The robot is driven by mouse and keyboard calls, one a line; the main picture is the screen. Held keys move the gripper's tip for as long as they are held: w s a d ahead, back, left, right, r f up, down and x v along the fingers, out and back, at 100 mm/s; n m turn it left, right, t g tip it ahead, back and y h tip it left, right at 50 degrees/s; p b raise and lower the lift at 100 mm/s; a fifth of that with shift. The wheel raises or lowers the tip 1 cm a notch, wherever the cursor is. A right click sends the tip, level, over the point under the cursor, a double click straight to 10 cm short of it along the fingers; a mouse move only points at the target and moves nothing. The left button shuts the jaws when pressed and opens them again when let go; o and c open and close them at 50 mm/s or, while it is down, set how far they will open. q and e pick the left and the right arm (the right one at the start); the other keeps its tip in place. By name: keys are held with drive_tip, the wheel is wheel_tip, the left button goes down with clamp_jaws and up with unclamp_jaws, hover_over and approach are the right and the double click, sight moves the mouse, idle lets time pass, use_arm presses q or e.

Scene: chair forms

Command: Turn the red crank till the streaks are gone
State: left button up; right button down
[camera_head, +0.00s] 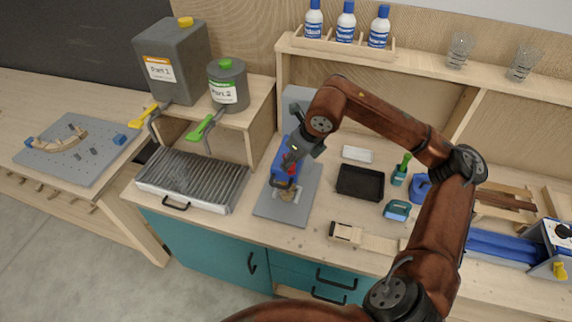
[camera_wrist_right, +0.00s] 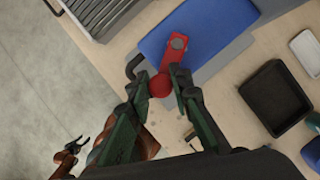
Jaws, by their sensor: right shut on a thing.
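The red crank (camera_wrist_right: 178,62) sits on top of a blue mixing machine (camera_wrist_right: 200,28), its round red knob (camera_wrist_right: 161,86) between the fingers of my right gripper (camera_wrist_right: 160,90). The right gripper is shut on the knob. In the head view the blue machine (camera_head: 281,160) stands on a grey plate (camera_head: 270,208), with my right gripper (camera_head: 294,156) at its upper front, hiding most of the crank. A small container (camera_head: 286,193) is under the machine; its contents and any streaks cannot be made out. My left gripper (camera_wrist_right: 74,146) shows small in the wrist view, empty, its fingers apart.
A ribbed grey tray (camera_head: 190,180) and two canisters, Part 1 (camera_head: 172,60) and Part 2 (camera_head: 229,88), stand left of the machine. A black tray (camera_head: 360,182) lies to its right. White bottles (camera_head: 346,22) stand on the shelf behind.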

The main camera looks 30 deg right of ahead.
drive_tip(key=n, duration=0.1)
drive_tip(key=d+n+b, duration=0.1)
drive_tip(key=shift+s+d+f+n+g+y, duration=0.15)
drive_tip(key=shift+d+n+g+y, duration=0.15)
drive_tip(key=shift+n+y, duration=0.1)
drive_tip(key=shift+w+d+n+g+y+p, duration=0.4)
drive_tip(key=shift+d+n+g, duration=0.35)
drive_tip(key=shift+n, duration=1.4)
drive_tip(key=shift+w+d+n+g+y+p, duration=0.55)
drive_tip(key=shift+d+n, duration=0.35)
drive_tip(key=shift+n, duration=1.3)
drive_tip(key=shift+w+d+n+g+y+p, duration=0.3)
drive_tip(key=shift+d+n+g, duration=0.5)
drive_tip(key=shift+n, duration=1.35)
drive_tip(key=c, duration=1.7)
unclamp_jaws()
drive_tip(key=shift+c, duration=0.2)
drive_tip(key=v, duration=1.2)
